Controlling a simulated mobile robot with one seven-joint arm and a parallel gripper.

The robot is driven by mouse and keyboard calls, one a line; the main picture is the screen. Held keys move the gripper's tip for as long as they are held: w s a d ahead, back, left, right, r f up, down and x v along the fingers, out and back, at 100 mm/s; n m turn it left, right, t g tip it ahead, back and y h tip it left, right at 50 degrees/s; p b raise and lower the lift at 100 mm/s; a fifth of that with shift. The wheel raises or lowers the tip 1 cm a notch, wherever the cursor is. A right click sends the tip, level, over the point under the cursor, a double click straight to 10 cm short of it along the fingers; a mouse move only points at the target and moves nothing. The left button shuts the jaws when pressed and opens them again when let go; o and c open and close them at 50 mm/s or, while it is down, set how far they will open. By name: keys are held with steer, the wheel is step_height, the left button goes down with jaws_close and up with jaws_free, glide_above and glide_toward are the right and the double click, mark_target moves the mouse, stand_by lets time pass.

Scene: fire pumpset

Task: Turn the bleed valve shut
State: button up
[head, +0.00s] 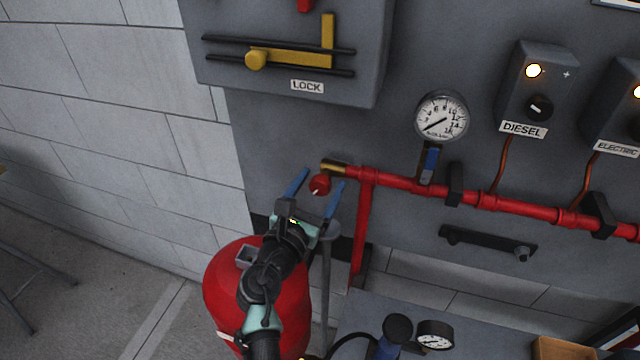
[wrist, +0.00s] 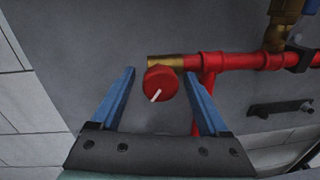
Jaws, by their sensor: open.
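The bleed valve (head: 319,185) is a small red round knob with a white pointer line, below the brass end of the red pipe. In the wrist view the knob (wrist: 160,83) sits between and beyond the fingertips, its white line slanting from centre toward lower left. My gripper (head: 322,177) is open, its two blue fingers on either side of the knob in the picture. In the wrist view my gripper (wrist: 158,74) shows a gap between each finger and the knob. I cannot tell how far the tips are from the knob in depth.
The red pipe (head: 485,201) runs right along the grey panel. A pressure gauge (head: 442,116) with a blue-handled valve (head: 430,162) is above it. A LOCK slide bar (head: 290,58) is at upper left. A red tank (head: 225,285) stands below. A black handle (head: 487,243) is at right.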

steer(key=shift+w, duration=0.1)
jaws_close()
steer(key=shift+d, duration=0.1)
stand_by(0.3)
